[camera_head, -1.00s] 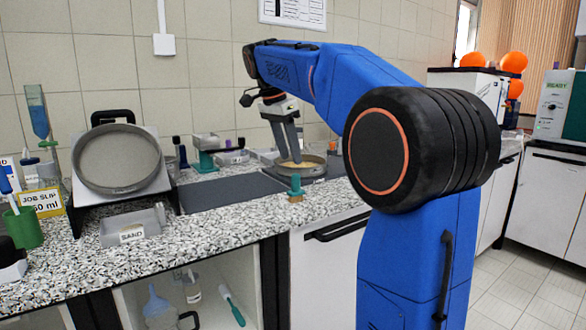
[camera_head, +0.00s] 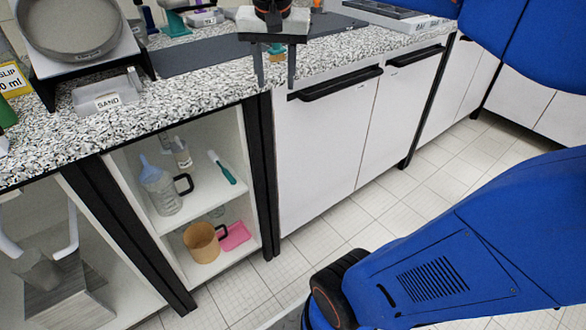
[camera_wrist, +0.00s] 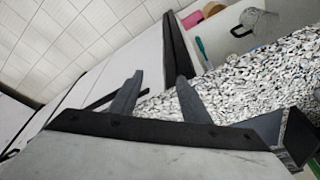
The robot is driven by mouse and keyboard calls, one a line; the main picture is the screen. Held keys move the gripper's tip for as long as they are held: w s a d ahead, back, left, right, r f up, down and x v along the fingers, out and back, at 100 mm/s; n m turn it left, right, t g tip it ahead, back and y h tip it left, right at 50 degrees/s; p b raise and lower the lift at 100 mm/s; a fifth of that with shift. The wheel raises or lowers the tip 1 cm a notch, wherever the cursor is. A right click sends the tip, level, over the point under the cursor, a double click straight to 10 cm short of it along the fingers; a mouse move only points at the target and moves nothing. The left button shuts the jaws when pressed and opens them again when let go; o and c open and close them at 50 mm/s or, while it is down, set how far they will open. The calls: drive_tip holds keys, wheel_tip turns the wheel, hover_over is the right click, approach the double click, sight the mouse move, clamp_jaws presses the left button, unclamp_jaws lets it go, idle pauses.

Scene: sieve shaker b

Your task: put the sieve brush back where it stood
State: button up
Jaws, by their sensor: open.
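A small teal-topped brush (camera_head: 276,48) shows between my gripper's fingers in the head view, by the counter's front edge. It is mostly hidden, and I cannot tell its exact distance from the fingers. My gripper (camera_head: 275,82) points down, open, in front of the counter edge. In the wrist view my gripper (camera_wrist: 158,85) shows two spread fingers with nothing between them. A teal-handled tool with a pale end (camera_head: 222,167) lies on the upper shelf under the counter.
The speckled counter (camera_head: 180,100) carries a SAND scoop (camera_head: 108,97), a tilted round sieve pan (camera_head: 72,25) and a dark mat (camera_head: 200,55). The open shelf also holds a clear jug (camera_head: 162,190), a tan mug (camera_head: 201,243) and a pink dustpan (camera_head: 235,236). The floor in front is clear.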

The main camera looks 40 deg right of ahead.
drive_tip(key=s+a+f+n+t, duration=0.1)
drive_tip(key=s+a+f+n, duration=0.1)
drive_tip(key=s+f+n, duration=0.2)
drive_tip(key=s+a+f+n+t+y, duration=0.1)
drive_tip(key=s+a+f+n, duration=0.2)
drive_tip(key=s+f, duration=0.7)
wheel_tip(320, 180, down, 4)
drive_tip(key=shift+a+r+n+y, duration=0.15)
drive_tip(key=shift+n+y, duration=0.15)
drive_tip(key=shift+n, duration=0.1)
drive_tip(key=shift+s, duration=0.1)
